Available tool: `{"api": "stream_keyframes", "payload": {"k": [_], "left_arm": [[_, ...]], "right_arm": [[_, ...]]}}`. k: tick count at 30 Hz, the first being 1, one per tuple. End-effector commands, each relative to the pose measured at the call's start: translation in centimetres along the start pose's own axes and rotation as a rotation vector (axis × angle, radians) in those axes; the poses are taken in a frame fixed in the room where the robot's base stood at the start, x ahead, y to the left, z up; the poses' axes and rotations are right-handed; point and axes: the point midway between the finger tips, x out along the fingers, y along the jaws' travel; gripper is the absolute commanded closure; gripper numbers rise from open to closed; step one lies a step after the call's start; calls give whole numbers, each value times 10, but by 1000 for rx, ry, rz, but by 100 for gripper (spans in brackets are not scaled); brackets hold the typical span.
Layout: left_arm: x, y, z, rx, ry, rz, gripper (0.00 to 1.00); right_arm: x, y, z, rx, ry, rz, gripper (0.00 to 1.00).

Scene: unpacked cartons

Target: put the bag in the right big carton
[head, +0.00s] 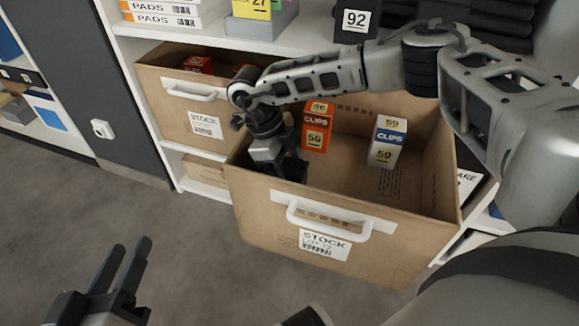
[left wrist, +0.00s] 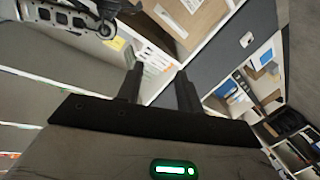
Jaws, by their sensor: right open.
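The right big carton (head: 335,267) is an open brown box with a white handle and a STOCK label, pulled out in front of the shelf. My right gripper (head: 291,172) reaches down into its left part, open, with its fingers partly hidden by the front wall. I cannot make out a bag in either view. My left gripper (head: 124,250) is open and empty over the floor at lower left, away from the carton. Its two fingers also show apart in the left wrist view (left wrist: 160,82).
Inside the right carton stand an orange CLIPS box (head: 316,130) and a white-and-blue CLIPS box (head: 387,145). A second STOCK carton (head: 178,122) with red items stands to the left. The shelf (head: 140,35) rises behind. The grey floor (head: 130,215) at left is clear.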

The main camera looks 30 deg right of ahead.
Motion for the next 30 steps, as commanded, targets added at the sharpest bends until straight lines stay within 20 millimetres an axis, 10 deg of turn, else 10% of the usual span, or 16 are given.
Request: {"api": "stream_keyframes", "payload": {"k": [18,30], "left_arm": [[-5,-8,8,108,-87,-68,64],[-6,-12,11,132,-103,-79,64]], "right_arm": [[-106,0,-1,0,-2,-2,33],[-122,0,-1,0,0,0,33]]}}
